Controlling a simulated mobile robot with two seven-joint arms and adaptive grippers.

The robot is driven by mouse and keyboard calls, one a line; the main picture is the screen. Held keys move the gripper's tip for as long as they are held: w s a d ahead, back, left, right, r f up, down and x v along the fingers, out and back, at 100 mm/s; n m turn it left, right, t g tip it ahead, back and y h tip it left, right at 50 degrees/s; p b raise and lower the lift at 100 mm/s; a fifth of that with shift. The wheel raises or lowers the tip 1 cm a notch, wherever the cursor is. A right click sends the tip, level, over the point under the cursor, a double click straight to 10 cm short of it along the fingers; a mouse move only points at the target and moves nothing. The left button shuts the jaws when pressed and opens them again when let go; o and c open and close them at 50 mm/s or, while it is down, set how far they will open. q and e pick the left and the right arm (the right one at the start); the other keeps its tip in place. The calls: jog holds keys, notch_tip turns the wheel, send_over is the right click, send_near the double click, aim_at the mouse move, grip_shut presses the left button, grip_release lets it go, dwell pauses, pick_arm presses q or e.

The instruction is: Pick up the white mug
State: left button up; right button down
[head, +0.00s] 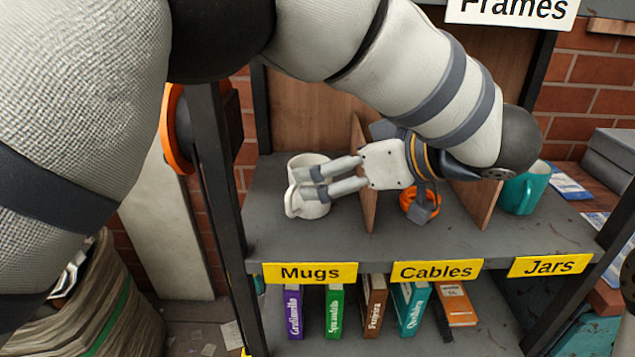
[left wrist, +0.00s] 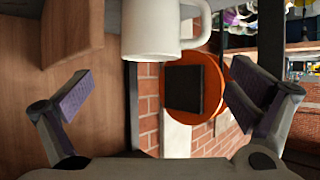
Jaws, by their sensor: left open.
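The white mug (head: 295,205) stands upright on the grey shelf above the "Mugs" label, its handle facing the front left. My left gripper (head: 306,182) reaches in from the right, and its two fingers overlap the mug in the head view. In the left wrist view the white mug (left wrist: 155,35) is at the top, between the directions of the two open fingers and beyond their tips, its handle to the right. The left gripper (left wrist: 163,92) has nothing between its fingers. Whether a finger touches the mug cannot be told. My right gripper is not seen.
Wooden dividers (head: 362,190) split the shelf. An orange coil (head: 408,203) lies in the "Cables" compartment under my gripper, and a teal mug (head: 520,194) stands above "Jars". Several books (head: 374,305) stand below. A dark post (head: 222,190) bounds the left side.

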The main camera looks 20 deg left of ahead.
pick_arm(q)
jog(key=x, duration=0.5)
jog(key=shift+w+a+f, duration=0.15)
jog(key=shift+a, duration=0.2)
jog(key=shift+d+f, duration=0.1)
jog(key=c, duration=2.3)
